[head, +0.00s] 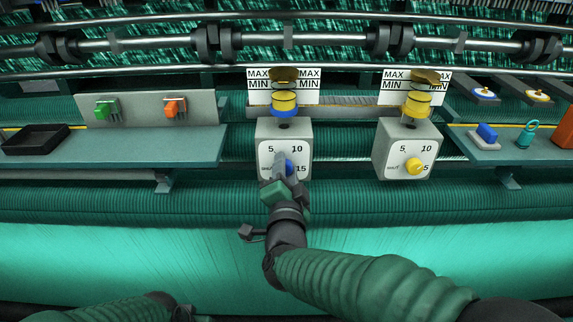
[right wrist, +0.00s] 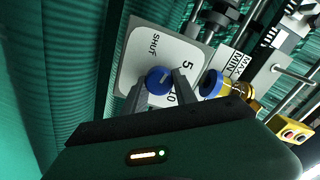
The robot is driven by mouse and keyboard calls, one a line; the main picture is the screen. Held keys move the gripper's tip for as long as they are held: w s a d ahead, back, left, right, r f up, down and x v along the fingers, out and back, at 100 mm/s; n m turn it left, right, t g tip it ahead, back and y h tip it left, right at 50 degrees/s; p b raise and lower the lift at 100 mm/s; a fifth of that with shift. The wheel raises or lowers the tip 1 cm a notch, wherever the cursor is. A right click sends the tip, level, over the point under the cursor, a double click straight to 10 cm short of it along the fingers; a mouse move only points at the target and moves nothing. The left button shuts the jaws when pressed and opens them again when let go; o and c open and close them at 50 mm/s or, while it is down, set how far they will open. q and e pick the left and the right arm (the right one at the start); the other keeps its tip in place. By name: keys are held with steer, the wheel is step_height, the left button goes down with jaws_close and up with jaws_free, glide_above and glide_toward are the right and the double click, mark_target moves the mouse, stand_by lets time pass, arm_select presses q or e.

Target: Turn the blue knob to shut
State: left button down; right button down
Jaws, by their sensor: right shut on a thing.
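The blue knob (head: 289,168) sits on the front of the left grey dial box (head: 299,132), whose white face is marked SHUT, 5, 10 and 15. My right gripper (head: 282,165) is at the dial, covering part of it in the head view. In the right wrist view the two fingers (right wrist: 161,92) are closed around the blue knob (right wrist: 158,79), one on each side. A pale line on the knob points to the upper right of that view, away from the word SHUT. The exact setting cannot be told. My left gripper is out of view; only part of the left arm shows.
A second grey box (head: 407,148) with a yellow knob (head: 414,166) stands to the right. Yellow cylinders stand above both boxes. A black tray (head: 35,139) and green and orange switches are at left. A right shelf (head: 500,155) holds small items.

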steer(key=shift+s+a+f+n+p, duration=0.15)
steer(key=shift+n+p, duration=0.55)
steer(key=shift+n, duration=0.7)
steer(key=shift+w+f+n+p, duration=0.1)
steer(key=shift+n+p, duration=0.55)
steer(key=shift+n, duration=0.75)
steer(key=shift+s+a+f+n+p, duration=0.15)
steer(key=shift+n+p, duration=0.55)
steer(key=shift+n, duration=0.7)
steer(key=c, duration=1.3)
jaws_free()
steer(key=o, duration=0.3)
steer(key=shift+w+r, duration=0.1)
steer(key=shift+w, duration=0.05)
steer(key=shift+r, duration=0.15)
steer(key=shift+d, duration=0.1)
